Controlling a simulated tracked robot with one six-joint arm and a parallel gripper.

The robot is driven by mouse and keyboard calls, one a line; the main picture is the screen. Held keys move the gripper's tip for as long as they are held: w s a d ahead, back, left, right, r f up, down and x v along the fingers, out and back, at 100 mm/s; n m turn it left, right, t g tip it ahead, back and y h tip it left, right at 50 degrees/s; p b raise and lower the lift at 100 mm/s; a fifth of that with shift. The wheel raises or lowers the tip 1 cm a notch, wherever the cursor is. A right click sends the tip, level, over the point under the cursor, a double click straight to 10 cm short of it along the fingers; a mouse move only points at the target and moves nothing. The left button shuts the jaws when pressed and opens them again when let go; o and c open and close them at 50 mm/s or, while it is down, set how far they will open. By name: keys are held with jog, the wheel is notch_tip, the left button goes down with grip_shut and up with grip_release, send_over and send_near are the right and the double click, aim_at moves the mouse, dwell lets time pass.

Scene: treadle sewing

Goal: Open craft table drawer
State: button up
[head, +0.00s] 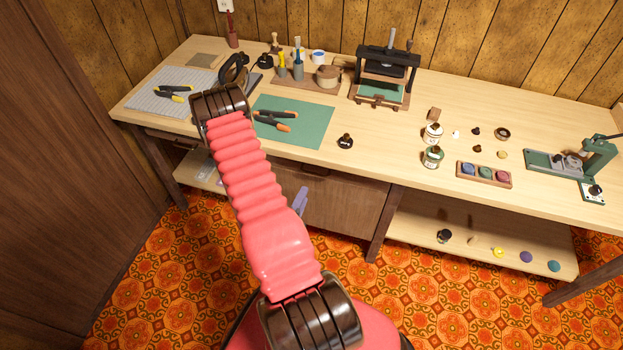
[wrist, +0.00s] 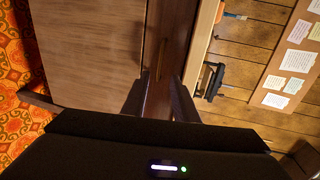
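The craft table (head: 400,130) is a long pale wooden table with a brown wooden front beneath its top. In the wrist view, turned on its side, the drawer front (wrist: 178,50) is a narrow dark brown strip beside the table's edge. A slim brass-coloured handle (wrist: 161,60) sits on it. My gripper (wrist: 158,97) is open, its two dark fingers apart, with the handle ahead of the gap between them. I see nothing held, and contact with the handle does not show. In the head view my arm hides the gripper.
Pliers, a green cutting mat (head: 310,132), bottles, a press (head: 385,75) and a paint tray (head: 484,174) crowd the tabletop. A wider brown panel (wrist: 90,50) borders the drawer front. A low shelf (head: 480,235) holds small items. Patterned floor lies in front.

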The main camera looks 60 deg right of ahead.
jog(key=x, duration=1.1)
jog(key=shift+c, duration=0.5)
grip_shut()
jog(key=shift+a+f, duration=0.15)
dwell(0.7)
